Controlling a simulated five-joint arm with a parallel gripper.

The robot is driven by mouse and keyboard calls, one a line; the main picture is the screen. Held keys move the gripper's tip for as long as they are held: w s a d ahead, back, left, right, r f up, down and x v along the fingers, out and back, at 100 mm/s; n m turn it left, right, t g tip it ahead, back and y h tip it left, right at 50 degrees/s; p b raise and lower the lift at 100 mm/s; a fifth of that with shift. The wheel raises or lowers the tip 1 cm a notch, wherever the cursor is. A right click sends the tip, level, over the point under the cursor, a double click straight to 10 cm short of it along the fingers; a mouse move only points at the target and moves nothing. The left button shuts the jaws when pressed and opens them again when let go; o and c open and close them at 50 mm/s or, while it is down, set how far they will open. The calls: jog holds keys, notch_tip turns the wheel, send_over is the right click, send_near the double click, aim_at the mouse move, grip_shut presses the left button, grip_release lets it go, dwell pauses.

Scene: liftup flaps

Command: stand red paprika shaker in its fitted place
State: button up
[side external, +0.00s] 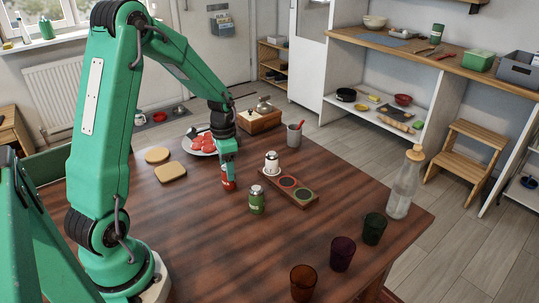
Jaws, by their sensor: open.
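The red paprika shaker (228,185) stands upright on the wooden table. My gripper (228,172) points down at its top, with the jaws open; the shaker's upper part is hidden by the jaws, and I cannot tell whether they touch it. To the right is a wooden rack (312,203) with a red-ringed round place (287,182) and a green-ringed one (303,194), both empty. A white shaker (272,163) stands at the rack's far end. A green shaker (257,199) stands on the table in front of the rack.
A plate with red slices (201,146), bread slices (171,171), a wooden box (260,121) and a grey cup (294,135) are behind. A glass bottle (403,188) and dark tumblers (343,253) stand near the right edge. The table right of the rack is clear.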

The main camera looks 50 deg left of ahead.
jog(key=shift+d+f, duration=0.1)
jog(key=shift+f, duration=1.6)
jog(key=c, duration=1.1)
jog(key=shift+r, duration=0.2)
jog(key=shift+r, duration=0.45)
notch_tip(320, 180, up, 3)
jog(key=shift+d+r, duration=0.1)
jog(key=shift+r, duration=0.05)
jog(key=s+d+r, duration=0.1)
jog(key=d+r, duration=0.5)
jog(key=d, duration=0.5)
jog(key=shift+d+r, duration=0.2)
jog(key=shift+r, duration=0.05)
